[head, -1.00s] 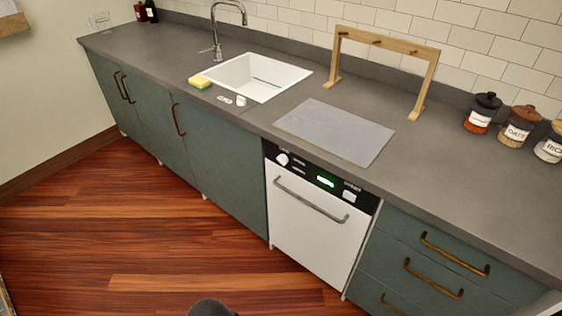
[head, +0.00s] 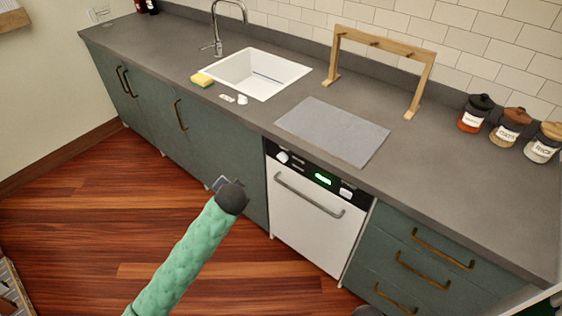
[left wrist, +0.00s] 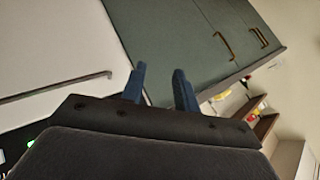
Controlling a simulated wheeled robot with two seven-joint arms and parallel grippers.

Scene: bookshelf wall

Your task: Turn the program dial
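The white dishwasher (head: 308,222) is set under the counter, with a black control panel along its top. The round white program dial (head: 283,158) is at the panel's left end. A lit green display (head: 323,180) sits to its right, and a white control (head: 346,193) is at the right end. My left gripper (head: 221,183) is in front of the green cabinet, left of and lower than the dial, apart from it. In the left wrist view its two blue fingers (left wrist: 159,82) are spread with nothing between them. I cannot make out the dial there.
The dishwasher's handle bar (head: 308,195) juts out below the panel. The counter (head: 240,118) overhangs above, with a grey mat (head: 333,131), sink (head: 258,74), sponge (head: 202,80) and wooden rack (head: 387,45). Drawers (head: 440,250) stand right of the dishwasher. The floor in front is clear.

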